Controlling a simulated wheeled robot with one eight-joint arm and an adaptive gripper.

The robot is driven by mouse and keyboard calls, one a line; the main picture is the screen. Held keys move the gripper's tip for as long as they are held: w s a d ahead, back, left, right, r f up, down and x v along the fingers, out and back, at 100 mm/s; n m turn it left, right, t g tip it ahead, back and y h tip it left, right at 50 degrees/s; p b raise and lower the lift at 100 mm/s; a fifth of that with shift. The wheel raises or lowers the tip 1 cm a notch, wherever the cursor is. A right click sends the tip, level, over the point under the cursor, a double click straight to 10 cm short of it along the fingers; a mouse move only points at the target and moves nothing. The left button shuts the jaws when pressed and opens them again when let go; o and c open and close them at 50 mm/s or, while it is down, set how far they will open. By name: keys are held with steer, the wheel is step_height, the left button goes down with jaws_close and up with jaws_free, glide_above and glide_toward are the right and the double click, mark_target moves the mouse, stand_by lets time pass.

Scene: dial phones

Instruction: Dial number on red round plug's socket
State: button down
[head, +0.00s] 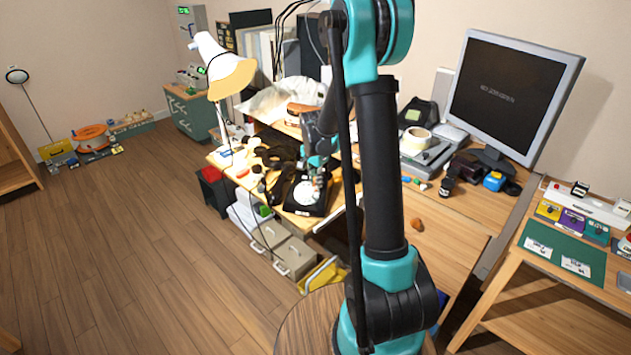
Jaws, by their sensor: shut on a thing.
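A black phone (301,209) with a pale round dial (304,192) sits near the front edge of the cluttered desk, in the middle of the head view. My gripper (317,182) is low over the phone, at the right side of the dial. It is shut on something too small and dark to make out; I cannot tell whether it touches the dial. My arm hides part of the desk behind it. I cannot pick out a red round plug or its socket, nor read any number, at this size.
A white lamp (225,70) stands left of the phone. A monitor (507,95) and a tape roll (415,140) stand right on the desk. A right-hand table holds a green mat (550,243) with cards. Drawers (292,258) are below the phone.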

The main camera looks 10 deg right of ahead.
steer(key=shift+s+f, duration=0.1)
steer(key=shift+s, duration=0.05)
steer(key=shift+s+a+f, duration=0.1)
steer(key=shift+s+f, duration=0.05)
steer(key=shift+s, duration=0.25)
steer(key=shift+s+a+f, duration=0.25)
steer(key=shift+s+a, duration=0.05)
steer(key=shift+s, duration=0.1)
steer(key=shift+s+a+r, duration=0.1)
steer(key=shift+s+r, duration=0.1)
steer(key=shift+r, duration=0.25)
steer(key=shift+s+a+r, duration=0.1)
steer(key=shift+s+r, duration=0.05)
steer(key=shift+r, duration=0.25)
steer(key=shift+w+a+r, duration=0.35)
steer(key=shift+w+a, duration=0.2)
steer(key=shift+w, duration=0.35)
steer(key=shift+w+a+r, duration=0.3)
steer(key=shift+w+a, duration=0.2)
steer(key=shift+w, duration=0.45)
steer(key=shift+w+a+r, duration=0.35)
steer(key=shift+w+a, duration=0.2)
steer(key=shift+w, duration=0.35)
steer(key=shift+f, duration=0.1)
